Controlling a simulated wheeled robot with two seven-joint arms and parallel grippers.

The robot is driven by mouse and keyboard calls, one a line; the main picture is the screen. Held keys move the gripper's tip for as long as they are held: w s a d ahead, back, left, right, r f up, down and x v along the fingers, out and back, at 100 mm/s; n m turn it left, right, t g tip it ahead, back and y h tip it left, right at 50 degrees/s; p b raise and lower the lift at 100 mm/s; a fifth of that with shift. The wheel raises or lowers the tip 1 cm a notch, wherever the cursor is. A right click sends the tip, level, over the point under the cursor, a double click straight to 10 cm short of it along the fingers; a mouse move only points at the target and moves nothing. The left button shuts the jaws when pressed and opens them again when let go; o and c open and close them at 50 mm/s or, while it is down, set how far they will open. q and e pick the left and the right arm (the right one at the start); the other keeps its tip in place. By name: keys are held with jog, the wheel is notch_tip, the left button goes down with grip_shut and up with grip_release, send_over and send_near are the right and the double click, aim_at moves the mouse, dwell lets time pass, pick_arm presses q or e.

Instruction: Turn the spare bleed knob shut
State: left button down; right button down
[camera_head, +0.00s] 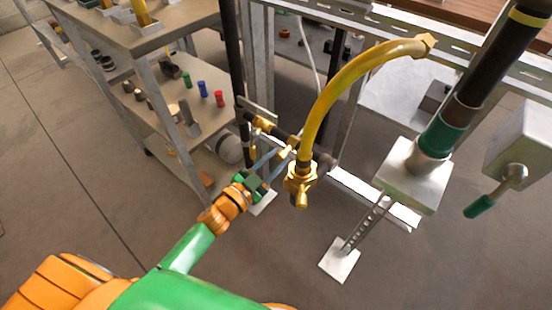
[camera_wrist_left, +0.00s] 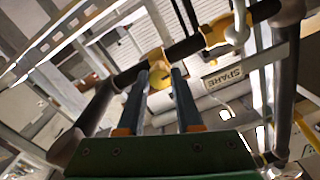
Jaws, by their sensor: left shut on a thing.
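The brass-yellow bleed knob (camera_wrist_left: 158,72) sits on a dark pipe (camera_wrist_left: 185,48) in the left wrist view. My left gripper (camera_wrist_left: 158,82) reaches up to it with one finger on each side and is shut on it. A tag reading SPARE (camera_wrist_left: 221,77) shows to the right of the fingers. In the head view my left gripper (camera_head: 284,153) comes in from the lower left, its fingertips at small brass parts on the pipe. The fingertips partly hide the knob there, and its turn angle cannot be told. My right gripper is not in view.
A brass fitting (camera_head: 301,184) with a yellow hose (camera_head: 335,80) stands just right of my left gripper. A shelf cart (camera_head: 160,110) with small coloured parts is at left. A grey box with a green-handled lever (camera_head: 490,200) is at right. The floor at left is clear.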

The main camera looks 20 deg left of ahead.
pick_arm(q)
jog(key=m, duration=0.4)
jog(key=shift+m, duration=0.3)
jog(key=m, duration=0.5)
jog(key=shift+m+b, duration=0.4)
jog(key=shift+m, duration=0.8)
jog(key=shift+f+m, duration=0.1)
jog(key=shift+m, duration=1.1)
jog(key=shift+m+b, duration=0.5)
jog(key=shift+m, duration=1.2)
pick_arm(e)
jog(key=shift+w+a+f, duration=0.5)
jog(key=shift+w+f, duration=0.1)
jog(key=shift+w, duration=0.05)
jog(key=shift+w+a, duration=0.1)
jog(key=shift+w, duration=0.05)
pick_arm(q)
jog(key=c, duration=0.6)
grip_release()
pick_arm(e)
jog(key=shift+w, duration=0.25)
